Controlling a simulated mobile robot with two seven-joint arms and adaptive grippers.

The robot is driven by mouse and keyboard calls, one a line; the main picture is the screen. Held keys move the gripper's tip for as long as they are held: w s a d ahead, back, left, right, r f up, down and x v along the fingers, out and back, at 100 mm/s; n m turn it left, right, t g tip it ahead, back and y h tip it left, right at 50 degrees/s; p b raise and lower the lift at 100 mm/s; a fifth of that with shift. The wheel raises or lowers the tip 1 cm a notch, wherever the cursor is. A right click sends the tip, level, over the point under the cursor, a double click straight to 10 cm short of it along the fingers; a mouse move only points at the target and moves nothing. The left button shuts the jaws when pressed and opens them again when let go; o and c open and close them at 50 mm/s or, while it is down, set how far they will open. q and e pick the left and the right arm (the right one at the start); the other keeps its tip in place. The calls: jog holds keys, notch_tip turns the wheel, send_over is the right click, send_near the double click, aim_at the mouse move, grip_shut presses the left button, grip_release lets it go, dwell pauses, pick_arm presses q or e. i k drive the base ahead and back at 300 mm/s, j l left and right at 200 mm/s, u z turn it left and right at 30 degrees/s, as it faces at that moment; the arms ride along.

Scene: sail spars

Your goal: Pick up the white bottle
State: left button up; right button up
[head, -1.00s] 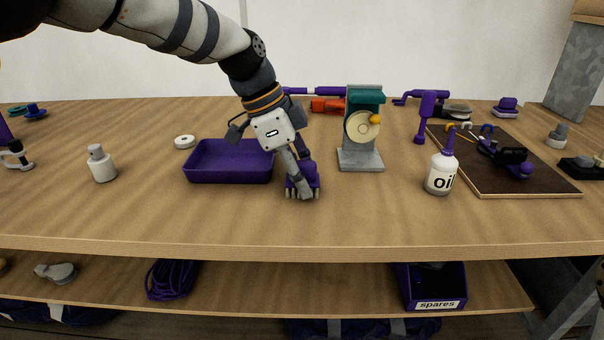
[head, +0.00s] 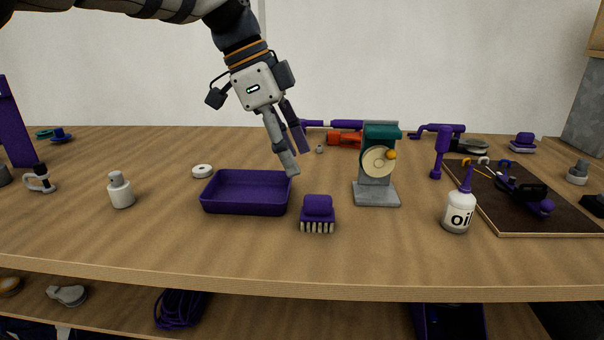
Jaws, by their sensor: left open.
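A small white bottle (head: 121,190) with a narrower grey-white top stands upright on the bench at the left. Another white bottle, marked "oil" (head: 459,211), with a purple nozzle, stands upright on the right, by the near-left corner of a dark board. My left gripper (head: 296,160) is open and empty, pointing down above the back right corner of the purple tray. It is well apart from both bottles, about midway between them. My right gripper is not in view.
The purple tray (head: 246,208) and a purple brush (head: 317,213) lie between the bottles. A green and grey grinder-like device (head: 378,165) stands right of my gripper. A white ring (head: 202,171) lies behind the tray. The front strip of the bench is clear.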

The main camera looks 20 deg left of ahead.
aim_at(459, 206)
jog(key=k, duration=1)
